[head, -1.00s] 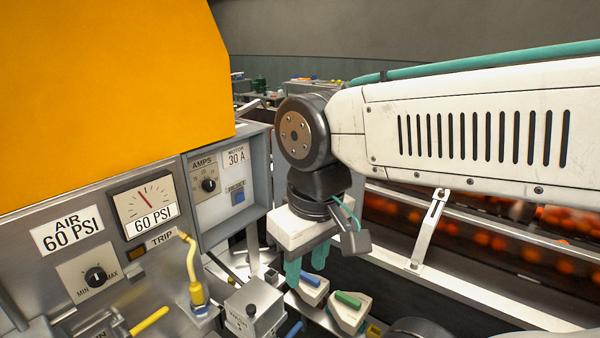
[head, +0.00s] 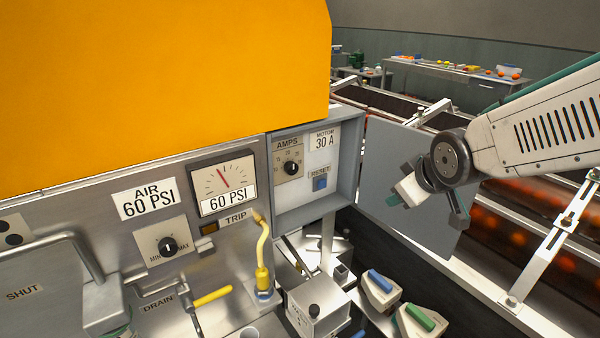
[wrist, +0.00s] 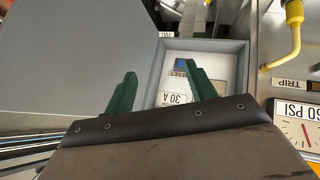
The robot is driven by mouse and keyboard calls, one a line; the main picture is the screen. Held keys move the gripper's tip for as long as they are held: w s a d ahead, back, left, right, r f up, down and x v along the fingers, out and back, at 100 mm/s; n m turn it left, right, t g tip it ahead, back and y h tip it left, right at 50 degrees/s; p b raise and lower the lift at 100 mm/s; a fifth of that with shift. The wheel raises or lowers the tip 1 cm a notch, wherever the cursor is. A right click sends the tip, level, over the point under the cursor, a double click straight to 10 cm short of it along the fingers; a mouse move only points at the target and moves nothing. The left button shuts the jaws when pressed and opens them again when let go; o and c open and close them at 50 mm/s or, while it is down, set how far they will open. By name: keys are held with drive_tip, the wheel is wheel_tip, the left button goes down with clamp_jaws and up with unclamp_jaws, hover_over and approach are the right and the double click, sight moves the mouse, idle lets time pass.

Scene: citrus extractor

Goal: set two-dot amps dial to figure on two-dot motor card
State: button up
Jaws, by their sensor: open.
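The amps dial (head: 291,167) is a black knob on a beige plate marked AMPS, inside a grey open box. Its exact pointer reading is too small to tell. The motor card (head: 324,141) beside it on the right reads MOTOR 30 A; it shows upside down in the wrist view (wrist: 175,98). I cannot make out dots on either. My gripper (wrist: 160,69) is open and empty, its two green fingers apart in front of the box. In the wrist view the dial is hidden behind the gripper.
A blue RESET button (head: 320,184) sits below the card. The box's grey door (head: 385,155) stands open on the right, behind my gripper. The air gauge (head: 223,183), the MIN-MAX knob (head: 168,246) and a yellow lever (head: 263,250) are left and below.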

drive_tip(key=w+a+f+n+t+y, duration=0.4)
drive_tip(key=w+a+n, duration=0.2)
drive_tip(key=w+a, duration=0.4)
drive_tip(key=n+t+y, duration=0.2)
drive_tip(key=n+y, duration=0.3)
approach(294, 170)
drive_tip(key=x, duration=0.8)
drive_tip(key=shift+w+a, duration=0.2)
drive_tip(key=c, duration=1)
